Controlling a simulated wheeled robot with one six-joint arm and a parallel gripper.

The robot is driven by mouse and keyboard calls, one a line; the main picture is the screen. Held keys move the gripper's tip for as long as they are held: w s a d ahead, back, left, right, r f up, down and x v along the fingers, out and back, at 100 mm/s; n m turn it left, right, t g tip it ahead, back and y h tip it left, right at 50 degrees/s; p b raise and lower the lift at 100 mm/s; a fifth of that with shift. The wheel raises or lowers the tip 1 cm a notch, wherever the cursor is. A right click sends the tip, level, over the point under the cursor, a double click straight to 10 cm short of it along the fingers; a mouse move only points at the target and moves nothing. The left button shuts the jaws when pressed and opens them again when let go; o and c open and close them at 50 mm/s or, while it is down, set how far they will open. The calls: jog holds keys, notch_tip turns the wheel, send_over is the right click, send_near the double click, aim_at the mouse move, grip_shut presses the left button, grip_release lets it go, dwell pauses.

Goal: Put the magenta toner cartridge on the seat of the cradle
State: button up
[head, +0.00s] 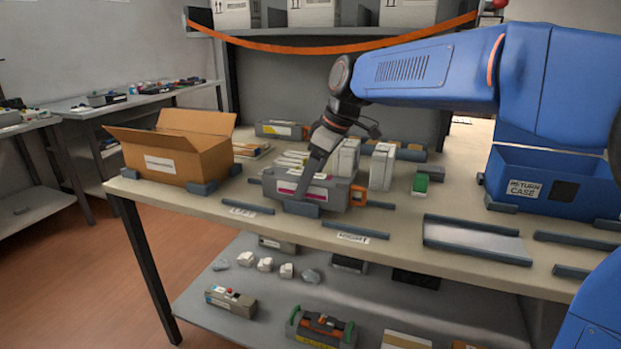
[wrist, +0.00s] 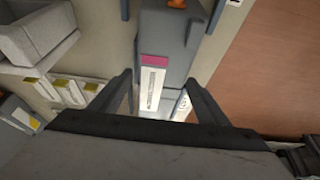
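The magenta toner cartridge (head: 318,189) is a grey block with a magenta-and-white label and an orange end piece. It lies on the workbench, left of centre. In the wrist view the cartridge (wrist: 158,68) shows its label between my fingers. My gripper (head: 302,190) points down at the cartridge, and one finger covers part of its front. In the wrist view my gripper (wrist: 160,88) has its fingers apart, with a gap at the left finger; contact on the right is unclear. A shallow grey tray-like fixture (head: 476,239) lies farther right; I cannot tell whether it is the cradle.
An open cardboard box (head: 176,150) stands left and a blue return case (head: 546,187) stands right. White cartons (head: 382,166) and a green-topped block (head: 421,184) are behind and right of the cartridge. Low grey rails (head: 356,230) line the bench's front edge.

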jog(key=shift+r, duration=0.1)
jog(key=v, duration=1.2)
